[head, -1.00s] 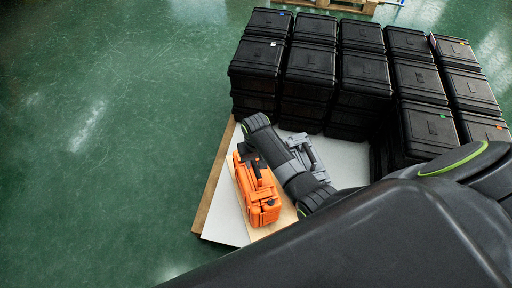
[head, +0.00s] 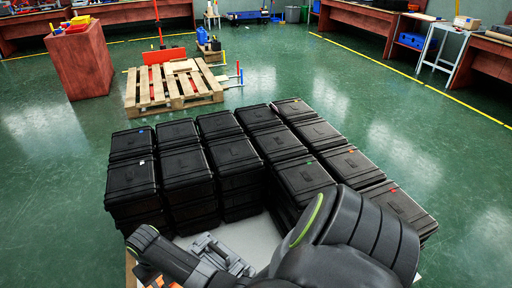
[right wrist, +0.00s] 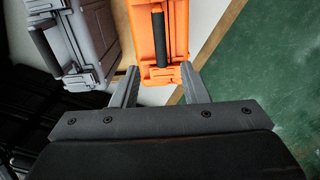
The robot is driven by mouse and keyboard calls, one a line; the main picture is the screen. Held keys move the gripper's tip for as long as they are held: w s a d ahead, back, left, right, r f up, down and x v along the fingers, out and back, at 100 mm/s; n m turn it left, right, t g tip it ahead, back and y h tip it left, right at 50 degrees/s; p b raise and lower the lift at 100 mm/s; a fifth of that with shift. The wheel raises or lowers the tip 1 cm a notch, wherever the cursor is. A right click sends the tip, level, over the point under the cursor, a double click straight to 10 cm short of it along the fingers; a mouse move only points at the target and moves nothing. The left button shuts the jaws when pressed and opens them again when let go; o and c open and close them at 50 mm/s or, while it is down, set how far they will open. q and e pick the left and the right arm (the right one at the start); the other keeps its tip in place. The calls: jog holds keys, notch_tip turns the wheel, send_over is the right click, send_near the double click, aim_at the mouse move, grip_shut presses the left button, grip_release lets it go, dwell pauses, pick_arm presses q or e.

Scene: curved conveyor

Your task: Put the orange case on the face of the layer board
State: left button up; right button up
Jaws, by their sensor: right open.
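The orange case (right wrist: 158,35), with a black handle, lies ahead of my right gripper in the right wrist view. My right gripper (right wrist: 158,78) is open, its two fingers apart at the near end of the case, around the handle's end; I cannot tell whether they touch it. In the head view only a sliver of the orange case (head: 165,283) shows at the bottom edge, behind my right arm. The white layer board (head: 252,236) shows between the black cases and my arm. My left gripper is not in view.
A grey case (right wrist: 85,40) lies left of the orange one in the right wrist view. Stacked black cases (head: 235,155) fill the board's far and right sides. A wooden pallet (head: 172,88) and a red-brown box (head: 78,58) stand farther back.

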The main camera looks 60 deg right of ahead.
jog(key=s+d+r+t, duration=0.2)
jog(key=d+r+t, duration=0.15)
jog(key=t, duration=0.25)
jog(key=s+d+f+g, duration=0.2)
jog(key=s+d+f, duration=0.1)
jog(key=s+f, duration=1)
jog(key=s+d+f+g+h, duration=0.1)
jog(key=s+d+f+g, duration=0.1)
jog(key=s+f, duration=1.2)
jog(key=s+g, duration=0.1)
jog(key=s, duration=0.5)
jog(key=shift+d+f+n, duration=0.3)
jog(key=shift+d, duration=0.1)
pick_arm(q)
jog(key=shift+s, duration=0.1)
pick_arm(e)
jog(key=shift+s+r, duration=0.1)
pick_arm(q)
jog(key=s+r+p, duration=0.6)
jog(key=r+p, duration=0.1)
jog(key=p, duration=0.6)
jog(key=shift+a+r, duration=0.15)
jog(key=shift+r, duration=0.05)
pick_arm(e)
jog(key=s+r, duration=0.6)
jog(key=r, duration=0.1)
jog(key=shift+d, duration=0.15)
